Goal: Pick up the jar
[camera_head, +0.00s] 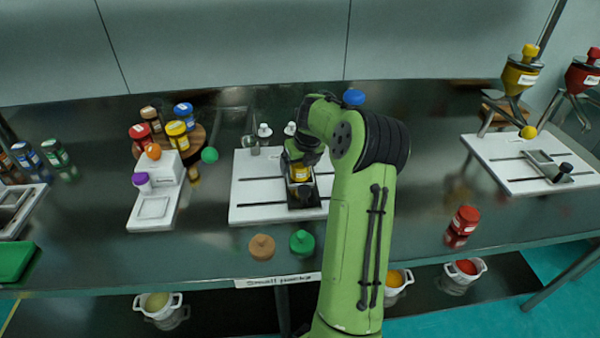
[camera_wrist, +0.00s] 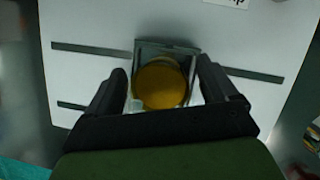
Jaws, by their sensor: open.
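In the wrist view, a jar (camera_wrist: 160,84) with a round amber-yellow top sits in a dark square holder (camera_wrist: 168,44) on a white plate. In the head view the jar (camera_head: 300,172) shows as a yellow band partly hidden behind my gripper. My gripper (camera_wrist: 163,88) is open, with one dark finger on each side of the jar. A gap shows between each finger and the jar. In the head view my gripper (camera_head: 300,152) is over the holder, and its fingertips are hard to make out.
The white slotted plate (camera_head: 245,205) lies on a dark bench. A brown lid (camera_head: 262,247) and a green lid (camera_head: 302,241) lie in front of it. A white scale (camera_head: 152,208) and several jars stand left. A red jar (camera_head: 465,220) and a second white plate (camera_head: 508,178) are right.

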